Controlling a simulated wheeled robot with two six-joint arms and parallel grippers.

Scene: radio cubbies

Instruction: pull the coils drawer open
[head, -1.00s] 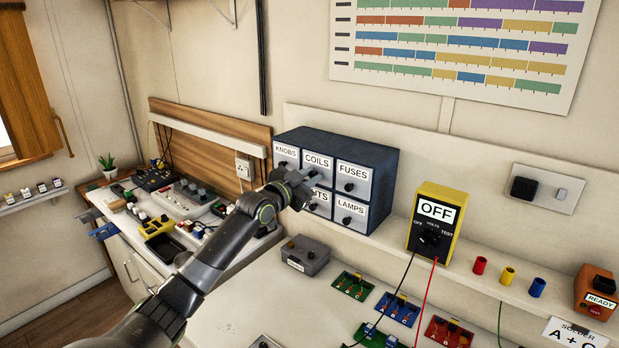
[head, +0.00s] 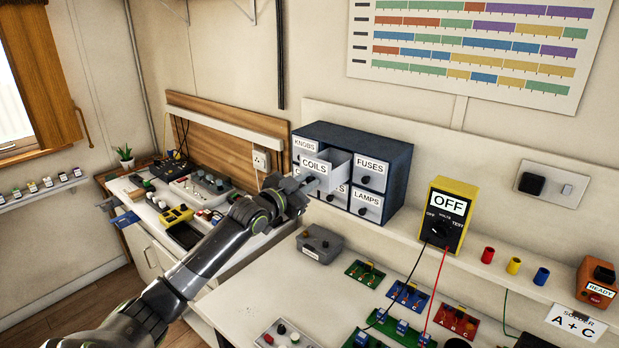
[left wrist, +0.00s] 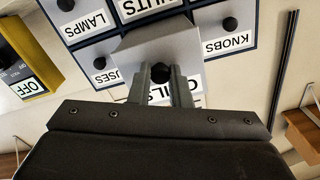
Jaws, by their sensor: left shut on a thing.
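The coils drawer (head: 321,166) is the top middle drawer of a dark blue cabinet (head: 395,172). It stands out from the cabinet front, well past the knobs and fuses drawers. My left gripper (head: 306,186) is in front of it, shut on its black knob. In the left wrist view, the picture is upside down; the gripper's two fingers (left wrist: 161,90) close around the black knob (left wrist: 160,73) on the drawer's front. The gripper hides part of the COILS label there. My right gripper is not in view.
The fuses drawer (head: 370,170) and lamps drawer (head: 366,204) are shut. A grey box (head: 320,244) and several coloured circuit boards lie on the bench below. A yellow meter (head: 449,213) stands right of the cabinet. The bench between the grey box and my arm is clear.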

